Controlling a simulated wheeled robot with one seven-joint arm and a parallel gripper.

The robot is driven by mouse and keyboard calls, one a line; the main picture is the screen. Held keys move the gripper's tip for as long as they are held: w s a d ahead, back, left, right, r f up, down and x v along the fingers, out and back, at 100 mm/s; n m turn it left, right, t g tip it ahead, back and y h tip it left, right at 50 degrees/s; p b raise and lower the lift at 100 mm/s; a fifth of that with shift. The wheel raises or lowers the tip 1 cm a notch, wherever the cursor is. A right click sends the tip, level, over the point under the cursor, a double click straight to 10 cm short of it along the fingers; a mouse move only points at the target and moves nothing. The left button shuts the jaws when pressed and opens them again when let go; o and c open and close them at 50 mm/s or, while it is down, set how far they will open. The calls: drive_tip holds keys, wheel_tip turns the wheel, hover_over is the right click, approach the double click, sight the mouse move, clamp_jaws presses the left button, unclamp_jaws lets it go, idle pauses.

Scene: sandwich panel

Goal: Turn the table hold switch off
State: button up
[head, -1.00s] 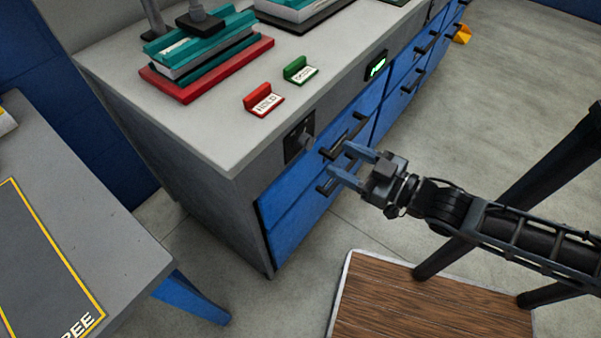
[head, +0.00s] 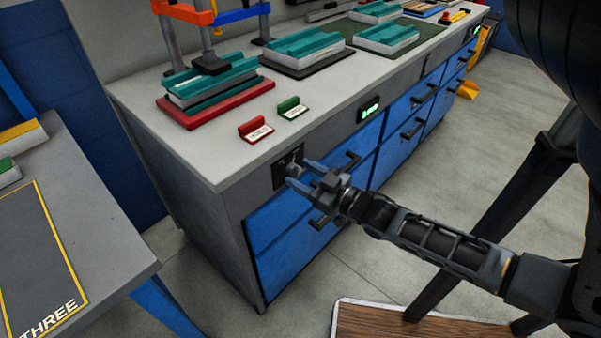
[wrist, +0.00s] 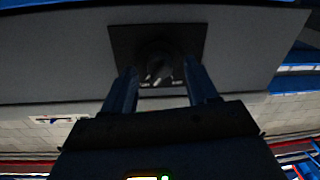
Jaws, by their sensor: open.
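The hold switch is a dark knob on a square black plate (head: 281,174) on the grey end of the workbench front, below the red label stand. In the head view my gripper's fingers partly hide the knob. My gripper (head: 300,175) is open, with its blue-grey fingers pointing at the plate. In the wrist view the black plate (wrist: 125,42) is straight ahead and the knob (wrist: 158,70) appears between the two fingertips (wrist: 161,76). The view is dark, and I cannot tell whether a finger touches the knob or which way it is turned.
A red label stand (head: 257,130) and a green one (head: 293,108) stand on the worktop (head: 190,150) above. A lit green display (head: 370,109) is on the front. Drawer handles (head: 347,162) stick out close to my gripper. A side table (head: 100,230) is at left.

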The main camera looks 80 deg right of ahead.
drive_tip(key=shift+w+d, duration=0.25)
drive_tip(key=shift+w, duration=0.2)
drive_tip(key=c, duration=1)
drive_tip(key=shift+c, duration=0.2)
